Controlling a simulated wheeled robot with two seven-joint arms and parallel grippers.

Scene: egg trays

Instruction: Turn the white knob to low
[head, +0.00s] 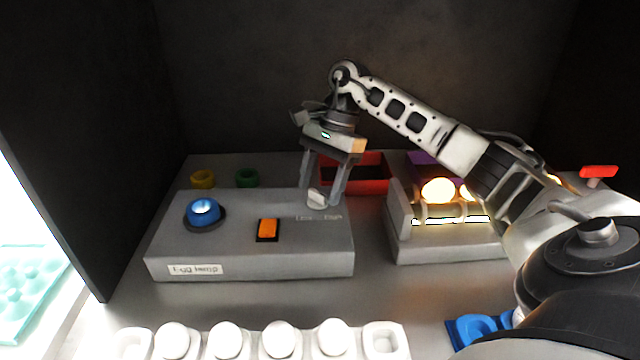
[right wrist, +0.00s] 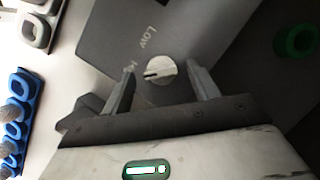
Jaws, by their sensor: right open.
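The white knob (head: 317,198) sits on top of the grey box (head: 250,268) labelled "Egg lamp", near its right back corner. In the right wrist view the knob (right wrist: 160,71) is round with a dark pointer mark, beside the printed word "Low" and a second label that is partly hidden. My right gripper (head: 322,200) points down over the knob with its fingers on either side. In the right wrist view the fingers (right wrist: 161,84) are apart, with gaps between them and the knob. My left gripper is not in view.
The box also carries a blue round button (head: 203,211) and an orange switch (head: 268,229). A lit egg stand (head: 440,240) is to the right, with a red bin (head: 375,172) behind. A white egg tray (head: 380,340) lies in front. Yellow (head: 203,178) and green (head: 247,177) rings stand behind the box.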

